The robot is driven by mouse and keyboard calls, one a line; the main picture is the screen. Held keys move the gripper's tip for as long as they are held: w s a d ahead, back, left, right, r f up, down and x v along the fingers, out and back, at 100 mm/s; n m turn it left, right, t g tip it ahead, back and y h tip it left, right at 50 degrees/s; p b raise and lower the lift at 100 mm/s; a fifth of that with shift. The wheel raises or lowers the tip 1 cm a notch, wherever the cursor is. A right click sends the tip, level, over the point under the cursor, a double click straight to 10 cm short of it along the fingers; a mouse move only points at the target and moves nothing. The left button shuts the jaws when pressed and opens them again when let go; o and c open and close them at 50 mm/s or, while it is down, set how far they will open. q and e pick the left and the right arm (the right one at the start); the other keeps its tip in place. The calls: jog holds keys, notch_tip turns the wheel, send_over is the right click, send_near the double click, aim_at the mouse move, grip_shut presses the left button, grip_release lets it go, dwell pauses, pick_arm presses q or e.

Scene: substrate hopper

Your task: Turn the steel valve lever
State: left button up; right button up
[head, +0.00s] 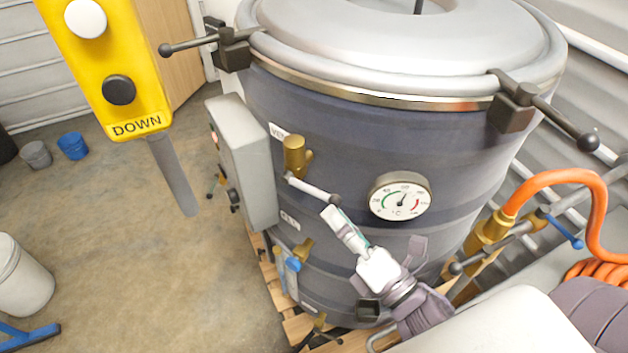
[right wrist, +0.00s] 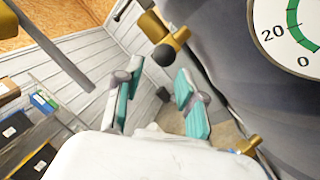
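The steel valve lever (head: 312,190) is a short bright bar with a dark ball knob at its end. It slopes down to the right from a brass valve (head: 294,155) on the dark drum's side. My right gripper (head: 331,213) is just below the knob end in the head view. In the right wrist view its teal-padded fingers (right wrist: 160,72) are spread apart, with nothing held. The knob (right wrist: 163,55) shows near the fingertips, between them in the picture; I cannot tell whether they touch. The bar is largely hidden behind the knob there. My left gripper is not in view.
A dial gauge (head: 400,197) sits close right of the lever. A grey box (head: 243,160) is left of the valve. A lower valve has a blue handle (head: 292,264). A yellow pendant (head: 105,65) hangs at left. An orange hose (head: 560,177) curves at right.

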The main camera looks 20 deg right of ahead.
aim_at(314, 189)
jog(key=p+x, duration=0.2)
jog(key=x, duration=0.4)
jog(key=shift+r, duration=0.1)
jog(key=shift+w+a, duration=0.15)
jog(key=shift+w, duration=0.35)
grip_shut()
